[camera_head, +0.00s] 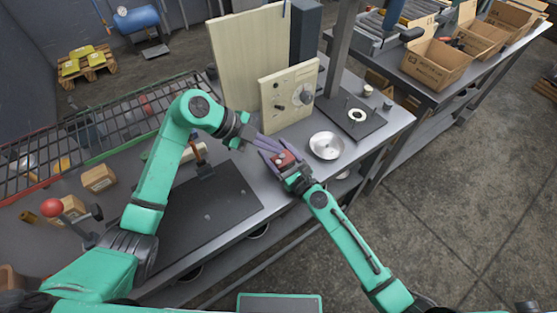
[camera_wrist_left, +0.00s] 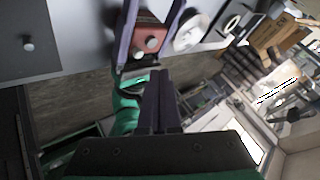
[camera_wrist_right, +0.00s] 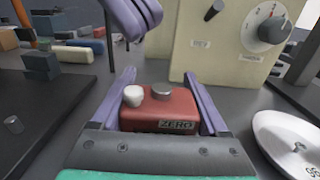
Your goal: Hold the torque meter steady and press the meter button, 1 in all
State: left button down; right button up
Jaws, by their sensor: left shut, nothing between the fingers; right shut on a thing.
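The torque meter is a small red box (camera_wrist_right: 160,110) with a "ZERO" label, a white button (camera_wrist_right: 132,96) and a grey metal knob on its top. My right gripper (camera_wrist_right: 158,76) is shut on it, one purple finger on each side. The meter also shows in the head view (camera_head: 284,158) and the left wrist view (camera_wrist_left: 148,36). My left gripper (camera_wrist_left: 157,74) is shut and empty. In the right wrist view its fingertips (camera_wrist_right: 138,30) hang above and beyond the white button, with a visible gap.
A white dish (camera_head: 326,145) stands right of the meter. A beige panel (camera_head: 289,95) with a dial and knob stands behind. A dark mat (camera_head: 205,215) lies to the left on the bench (camera_head: 258,187). Cardboard boxes stand on another bench at the right.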

pick_arm(q)
notch_tip(320, 180, up, 3)
jog(key=shift+f, duration=0.1)
dwell(0.6)
pick_arm(e)
jog(key=o, duration=1.5)
jog(key=shift+o, duration=0.2)
